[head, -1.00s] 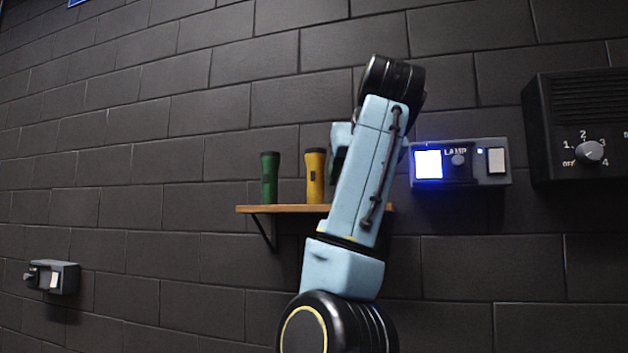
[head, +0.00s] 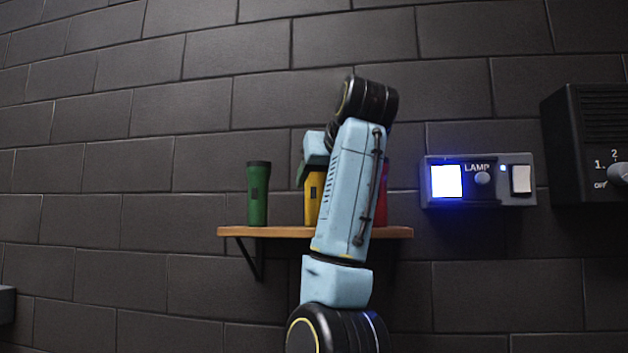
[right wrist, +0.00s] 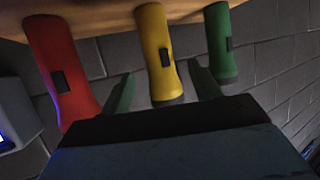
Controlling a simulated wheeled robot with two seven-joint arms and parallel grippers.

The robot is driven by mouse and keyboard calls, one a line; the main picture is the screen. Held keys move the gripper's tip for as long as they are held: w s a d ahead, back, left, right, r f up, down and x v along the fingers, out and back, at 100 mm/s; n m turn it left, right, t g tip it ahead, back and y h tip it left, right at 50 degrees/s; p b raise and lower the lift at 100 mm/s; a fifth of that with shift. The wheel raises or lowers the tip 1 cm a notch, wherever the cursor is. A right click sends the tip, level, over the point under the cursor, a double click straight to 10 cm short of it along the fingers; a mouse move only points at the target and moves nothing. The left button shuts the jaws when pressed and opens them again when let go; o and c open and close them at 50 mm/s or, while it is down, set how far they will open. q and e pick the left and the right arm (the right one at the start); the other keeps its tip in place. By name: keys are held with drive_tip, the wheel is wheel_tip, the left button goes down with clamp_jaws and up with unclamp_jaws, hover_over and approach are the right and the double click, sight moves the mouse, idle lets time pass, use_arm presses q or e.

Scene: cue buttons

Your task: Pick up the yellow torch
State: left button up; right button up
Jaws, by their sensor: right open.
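The yellow torch (head: 312,197) stands upright on a wooden shelf (head: 280,231) in the head view, partly hidden by my right arm. In the right wrist view, which looks upside down, the yellow torch (right wrist: 155,45) hangs from the shelf at the top. My right gripper (right wrist: 161,72) is open, its two green fingers apart on either side of the torch's head end in that view. I cannot tell whether they touch it. In the head view my right gripper (head: 303,171) shows only in part, close to the torch. My left gripper is out of view.
A green torch (head: 258,195) stands left of the yellow one, and a red torch (head: 382,198) stands right, mostly behind my arm. A lit lamp box (head: 478,181) and a dial box (head: 590,130) are on the brick wall to the right.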

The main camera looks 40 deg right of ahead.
sight(318, 185)
drive_tip(key=shift+d, duration=0.1)
drive_tip(key=p+x, duration=0.1)
drive_tip(key=x, duration=0.1)
drive_tip(key=p+x, duration=0.1)
drive_tip(key=x, duration=0.1)
drive_tip(key=shift+w+d+r+p, duration=0.1)
drive_tip(key=shift+w+p, duration=0.25)
drive_tip(key=shift+w, duration=0.05)
drive_tip(key=shift+w+d+f, duration=0.2)
drive_tip(key=shift+w+f, duration=0.05)
drive_tip(key=shift+w, duration=0.05)
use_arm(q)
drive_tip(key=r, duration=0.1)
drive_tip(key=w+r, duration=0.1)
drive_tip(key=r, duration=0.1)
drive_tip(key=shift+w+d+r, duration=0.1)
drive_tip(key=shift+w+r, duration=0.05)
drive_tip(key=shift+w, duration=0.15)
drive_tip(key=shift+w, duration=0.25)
use_arm(e)
drive_tip(key=c, duration=1.2)
